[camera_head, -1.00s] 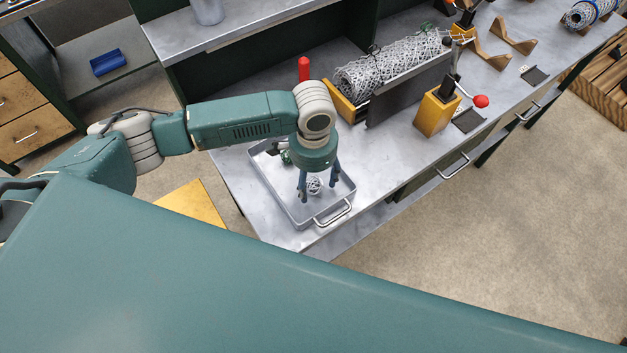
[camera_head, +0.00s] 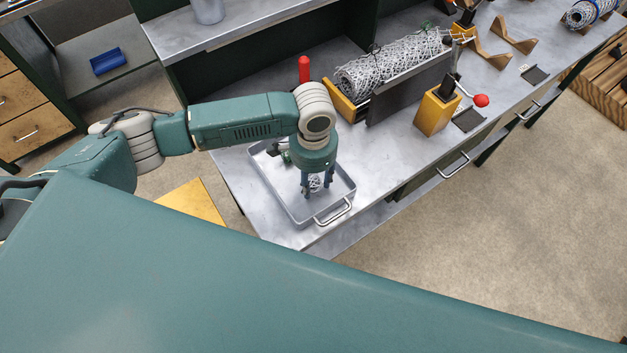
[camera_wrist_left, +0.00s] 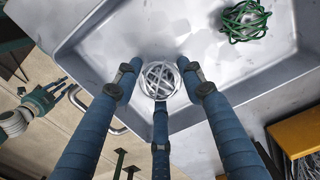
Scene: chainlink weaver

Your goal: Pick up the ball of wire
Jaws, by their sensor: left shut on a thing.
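The ball of wire (camera_wrist_left: 160,80) is a small silver tangle in the grey tray (camera_wrist_left: 105,35). In the head view the ball (camera_head: 315,182) shows between the fingers of my left gripper (camera_head: 317,188), low over the tray (camera_head: 346,184). In the left wrist view my left gripper (camera_wrist_left: 158,84) has its three blue fingers closed around the ball. I cannot tell whether the ball touches the tray floor. My right gripper (camera_wrist_left: 48,98) shows small at the left of the wrist view, well away from the tray; its finger opening is too small to judge.
A green wire tangle (camera_wrist_left: 245,20) lies in the same tray. A tray handle (camera_head: 333,212) faces the bench's front edge. A red-topped post (camera_head: 304,69), a large wire mesh roll (camera_head: 392,64) and a yellow block with a red-knobbed lever (camera_head: 437,112) stand behind and to the right.

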